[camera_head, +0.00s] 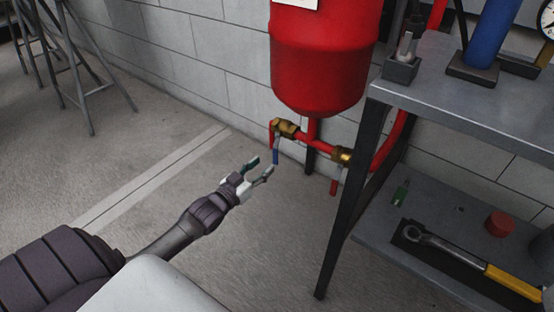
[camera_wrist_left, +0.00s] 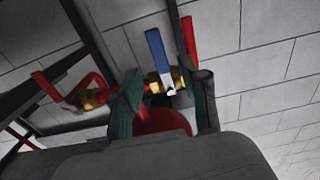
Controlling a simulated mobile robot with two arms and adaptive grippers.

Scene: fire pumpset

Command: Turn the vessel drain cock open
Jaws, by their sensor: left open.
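The vessel drain cock is a brass valve (camera_head: 287,128) on the red pipe under the red vessel (camera_head: 318,60). Its blue lever (camera_head: 276,152) hangs down in the head view. In the wrist view the blue lever (camera_wrist_left: 158,58) and its brass body (camera_wrist_left: 154,84) show between the fingers. My left gripper (camera_head: 264,165) is open and empty, just left of the lever's lower end. In the wrist view its green-padded fingers (camera_wrist_left: 167,88) stand apart on either side of the valve. I cannot tell whether either finger touches it. My right gripper is not in view.
A second brass valve (camera_head: 342,155) with a red handle (camera_head: 333,185) sits to the right on the same pipe. A grey bench (camera_head: 460,105) stands at the right; its leg is near. Its lower shelf holds a yellow-handled wrench (camera_head: 470,262).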

